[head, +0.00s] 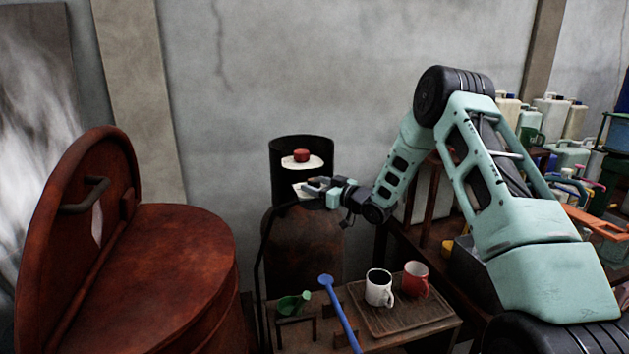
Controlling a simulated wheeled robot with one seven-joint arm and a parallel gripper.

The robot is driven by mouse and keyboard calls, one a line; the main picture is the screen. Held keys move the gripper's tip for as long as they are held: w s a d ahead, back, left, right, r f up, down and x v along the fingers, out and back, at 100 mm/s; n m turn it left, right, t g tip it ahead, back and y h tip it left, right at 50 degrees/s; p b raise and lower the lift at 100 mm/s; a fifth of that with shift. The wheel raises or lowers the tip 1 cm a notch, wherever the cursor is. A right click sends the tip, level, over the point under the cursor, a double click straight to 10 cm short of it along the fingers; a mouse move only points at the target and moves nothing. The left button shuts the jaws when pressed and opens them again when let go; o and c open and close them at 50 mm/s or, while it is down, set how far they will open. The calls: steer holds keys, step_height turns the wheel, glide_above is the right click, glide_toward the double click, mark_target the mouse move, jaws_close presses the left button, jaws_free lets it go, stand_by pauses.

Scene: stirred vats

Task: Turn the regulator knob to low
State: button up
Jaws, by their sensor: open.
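The red regulator knob (302,155) sits on a pale plate (290,163) inside the dark open collar (277,150) on top of a rusty gas cylinder (305,250). My gripper (312,186) is at the collar, below the knob in the picture and apart from it. Its jaws are open and small in view, with nothing visible between them. A second pale patch (300,191) shows beside the gripper, partly hidden by it. The knob's pointer and any setting marks are too small to read.
A low table holds a tray (400,318) with a white mug (379,288) and a red mug (415,279), a blue ladle (340,312) and a green scoop (292,304). Several jugs (550,118) stand at the right.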

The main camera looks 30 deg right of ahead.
steer(key=shift+w+a, duration=0.2)
steer(key=shift+w, duration=0.4)
steer(key=c, duration=1)
